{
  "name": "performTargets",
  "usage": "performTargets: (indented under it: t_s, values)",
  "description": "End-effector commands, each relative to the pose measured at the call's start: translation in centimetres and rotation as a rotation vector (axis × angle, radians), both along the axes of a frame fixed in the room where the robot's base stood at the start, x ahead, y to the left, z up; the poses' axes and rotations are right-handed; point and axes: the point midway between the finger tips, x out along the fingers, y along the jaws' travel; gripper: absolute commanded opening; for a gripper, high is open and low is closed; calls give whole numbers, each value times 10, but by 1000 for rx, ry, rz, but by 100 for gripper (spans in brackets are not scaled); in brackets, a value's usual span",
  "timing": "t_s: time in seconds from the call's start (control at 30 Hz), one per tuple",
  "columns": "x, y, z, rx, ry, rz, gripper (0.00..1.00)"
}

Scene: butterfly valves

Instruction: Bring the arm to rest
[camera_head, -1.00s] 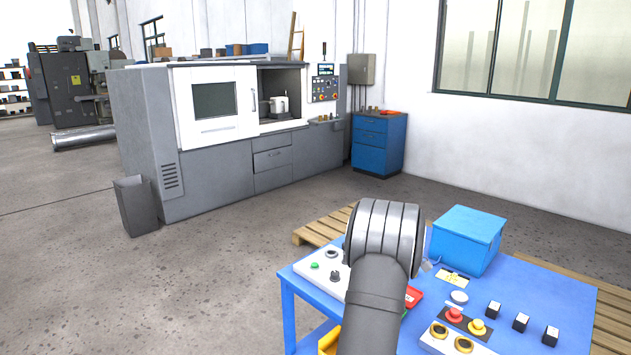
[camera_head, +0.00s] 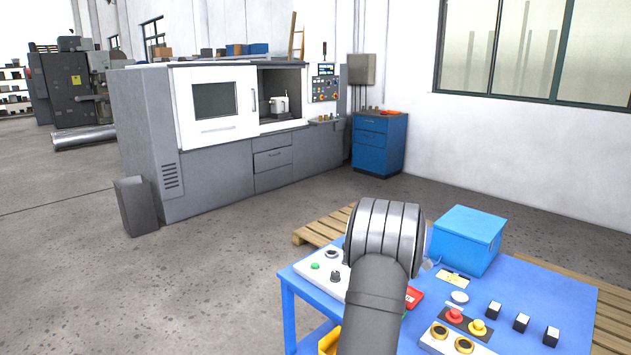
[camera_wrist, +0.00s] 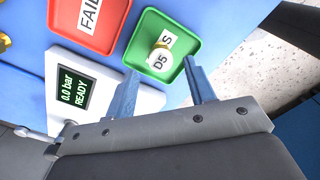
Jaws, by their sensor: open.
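My gripper (camera_wrist: 165,88) shows in the wrist view with its two blue fingers apart and nothing between them. Just beyond the fingertips lies a green tray (camera_wrist: 143,32) with a white label. A small valve part (camera_wrist: 160,60) with a pale round top marked "D5" sits in the green tray. In the head view my arm rises over the blue table (camera_head: 545,290), and my gripper is hidden behind it.
A red tray (camera_wrist: 88,22) labelled "FAIL" lies beside the green one. A display box (camera_wrist: 75,92) reads "0.0 bar READY". The table also holds a blue box (camera_head: 466,240), a red button (camera_head: 454,315) and a yellow button (camera_head: 478,327).

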Motion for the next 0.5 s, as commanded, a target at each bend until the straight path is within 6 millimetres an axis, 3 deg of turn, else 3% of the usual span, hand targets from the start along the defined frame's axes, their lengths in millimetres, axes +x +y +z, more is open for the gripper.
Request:
performTargets:
  t_s: [0.4, 0.47, 0.5]
  values:
    - [0, 0, 86, -1, -2, 0, 50]
    - [0, 0, 97, 0, -1, 0, 50]
    - [-1, 1, 88, 2, 7, 0, 50]
